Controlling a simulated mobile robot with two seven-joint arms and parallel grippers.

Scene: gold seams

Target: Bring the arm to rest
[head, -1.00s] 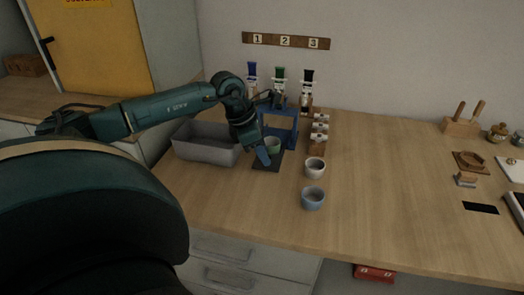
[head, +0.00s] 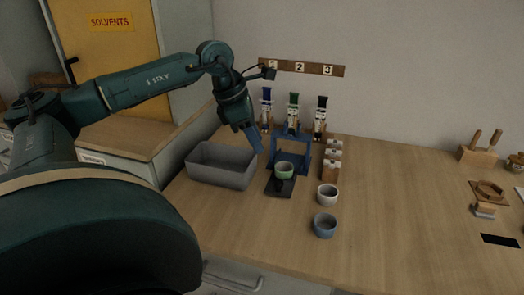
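My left arm reaches in from the left, and its gripper (head: 255,137) hangs in the air above the right end of the grey bin, near the blue stand. Its fingers point down; I cannot tell whether they are open or shut, and I see nothing held in them. A green cup (head: 284,171) sits on a dark pad (head: 279,187) under the blue stand (head: 304,158), apart from the gripper. My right gripper is not in view.
The grey bin (head: 203,178) stands at the left of the wooden bench (head: 390,200). A white cup (head: 327,195) and a blue-grey cup (head: 325,226) stand in front. Several small white-topped items (head: 332,155) are right of the stand. The bench's middle right is clear.

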